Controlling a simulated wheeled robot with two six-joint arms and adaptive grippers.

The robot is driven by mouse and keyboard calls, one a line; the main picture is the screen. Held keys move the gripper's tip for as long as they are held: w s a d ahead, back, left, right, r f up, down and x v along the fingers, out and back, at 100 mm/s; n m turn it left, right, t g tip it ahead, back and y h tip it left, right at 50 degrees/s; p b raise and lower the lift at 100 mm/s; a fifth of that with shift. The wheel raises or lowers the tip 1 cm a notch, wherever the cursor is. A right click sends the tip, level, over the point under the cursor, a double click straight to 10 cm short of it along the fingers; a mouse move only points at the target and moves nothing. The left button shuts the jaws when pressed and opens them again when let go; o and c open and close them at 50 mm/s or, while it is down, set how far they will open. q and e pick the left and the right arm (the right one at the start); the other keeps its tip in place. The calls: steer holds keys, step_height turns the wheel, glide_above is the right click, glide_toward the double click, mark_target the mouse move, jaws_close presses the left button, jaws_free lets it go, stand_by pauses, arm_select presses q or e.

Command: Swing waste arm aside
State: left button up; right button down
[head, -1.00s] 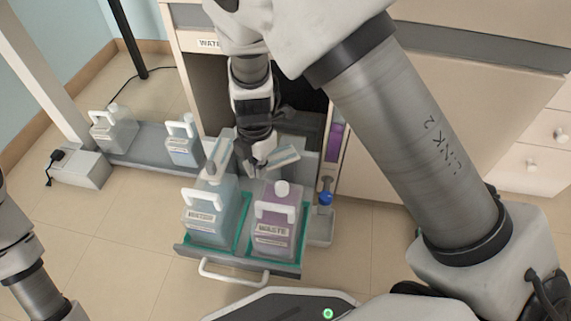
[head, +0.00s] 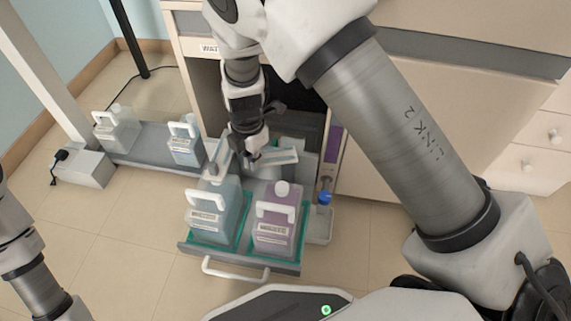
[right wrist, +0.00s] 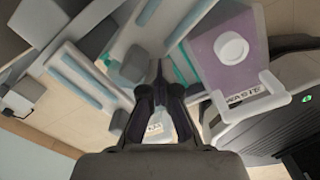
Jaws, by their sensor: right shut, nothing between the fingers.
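The waste bottle (head: 279,214), purple with a white cap and handle, stands at the right of the pulled-out drawer (head: 222,250). A pale arm with a blue-grey strip (head: 284,157), which seems to be the waste arm, lies crosswise behind that bottle and clear of its cap. My right gripper (head: 250,157) is shut and empty, just left of this arm's near end; whether they touch is unclear. The right wrist view shows the closed fingers (right wrist: 157,72) beside the purple bottle (right wrist: 228,50). My left gripper is out of view.
A pale blue bottle (head: 212,208) stands left of the waste bottle, with another grey arm (head: 215,158) above it. The cabinet opening is behind. A blue knob (head: 324,198) is at the right.

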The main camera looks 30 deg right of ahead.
steer(key=shift+w+f+p, duration=0.2)
steer(key=shift+w+p, duration=0.1)
steer(key=shift+w, duration=0.2)
steer(key=shift+w+d, duration=0.15)
steer(key=shift+w, duration=0.3)
stand_by(0.3)
step_height(320, 180, up, 8)
steer(key=p, duration=1)
steer(key=shift+r, duration=0.2)
steer(key=shift+w+f, duration=0.1)
